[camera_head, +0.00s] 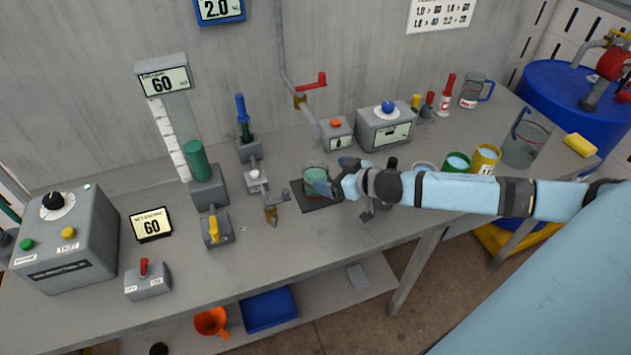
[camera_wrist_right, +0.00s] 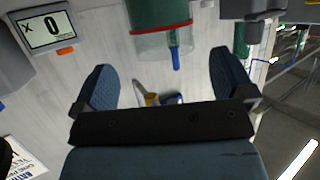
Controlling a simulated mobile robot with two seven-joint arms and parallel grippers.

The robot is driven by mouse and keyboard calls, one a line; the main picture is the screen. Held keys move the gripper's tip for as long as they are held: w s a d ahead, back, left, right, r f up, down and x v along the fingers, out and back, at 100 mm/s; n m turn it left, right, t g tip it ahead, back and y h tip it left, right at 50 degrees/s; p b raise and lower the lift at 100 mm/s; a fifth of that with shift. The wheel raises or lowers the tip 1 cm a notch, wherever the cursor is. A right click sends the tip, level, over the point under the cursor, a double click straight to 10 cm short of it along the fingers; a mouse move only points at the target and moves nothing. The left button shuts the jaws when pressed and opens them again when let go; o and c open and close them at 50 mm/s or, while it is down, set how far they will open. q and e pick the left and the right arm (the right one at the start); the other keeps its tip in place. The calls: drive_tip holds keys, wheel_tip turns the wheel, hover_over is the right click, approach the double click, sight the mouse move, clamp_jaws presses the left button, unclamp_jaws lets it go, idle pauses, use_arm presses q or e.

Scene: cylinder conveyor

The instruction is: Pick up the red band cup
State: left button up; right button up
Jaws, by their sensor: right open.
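The red band cup (camera_wrist_right: 162,43) shows at the top of the right wrist view, clear at one end and green beyond a thin red band. In the head view the greenish cup (camera_head: 315,173) stands on a dark square plate (camera_head: 322,204); its red band is too small to make out there. My right gripper (camera_head: 330,187) is beside this cup, on its right, and partly covers it. In the wrist view the two blue fingers (camera_wrist_right: 165,82) are spread wide, with the cup beyond and between them. Nothing is held. My left gripper is out of view.
A grey valve stand (camera_head: 268,195) is close left of the plate. A grey box with a blue knob (camera_head: 383,125) stands behind my right arm. A green cup (camera_head: 456,164) and a yellow cup (camera_head: 485,159) stand further right. The front table strip is mostly clear.

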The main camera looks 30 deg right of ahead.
sight(305, 170)
drive_tip(key=p+x, duration=0.1)
drive_tip(key=x, duration=0.4)
drive_tip(key=shift+a+r, duration=0.1)
drive_tip(key=shift+a, duration=0.1)
drive_tip(key=shift+w+a, duration=0.1)
drive_tip(key=shift+w, duration=0.15)
drive_tip(key=shift+f, duration=0.25)
drive_tip(key=c, duration=1.3)
drive_tip(key=shift+r, duration=0.1)
